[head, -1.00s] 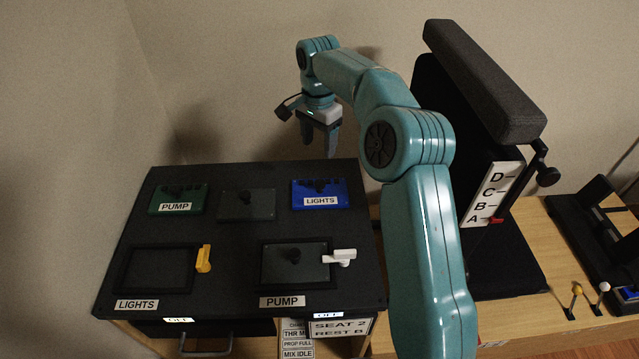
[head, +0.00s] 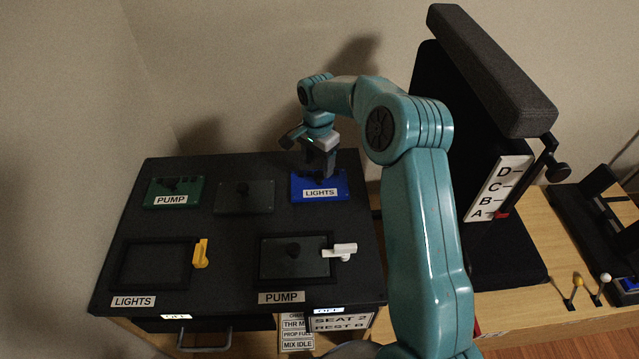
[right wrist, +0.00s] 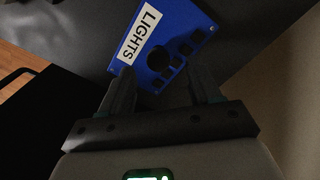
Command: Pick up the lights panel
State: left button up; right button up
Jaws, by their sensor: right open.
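The blue lights panel (head: 309,188) with its white LIGHTS label lies at the back right of the black console top. It also shows in the right wrist view (right wrist: 181,48), with a round black knob and several small dark switches. My right gripper (head: 321,172) is open just above the panel, fingers pointing down, and hides part of its upper edge. In the right wrist view the open fingers (right wrist: 164,88) stand on either side of the panel's near part, with nothing held. I cannot tell whether they touch it. My left gripper is not in view.
A green PUMP panel (head: 172,191) and a dark blank panel (head: 245,197) lie left of the blue one. In front are an empty LIGHTS frame (head: 155,264) with a yellow latch (head: 201,254) and a PUMP bay (head: 293,260) with a white latch (head: 341,250). A seat (head: 470,150) stands right.

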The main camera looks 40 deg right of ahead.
aim_at(320, 173)
jog(key=f, duration=0.5)
jog(key=shift+s+d+p, duration=0.15)
jog(key=shift+d+p, duration=0.1)
jog(key=shift+p, duration=0.1)
jog(key=shift+c, duration=0.4)
grip_shut()
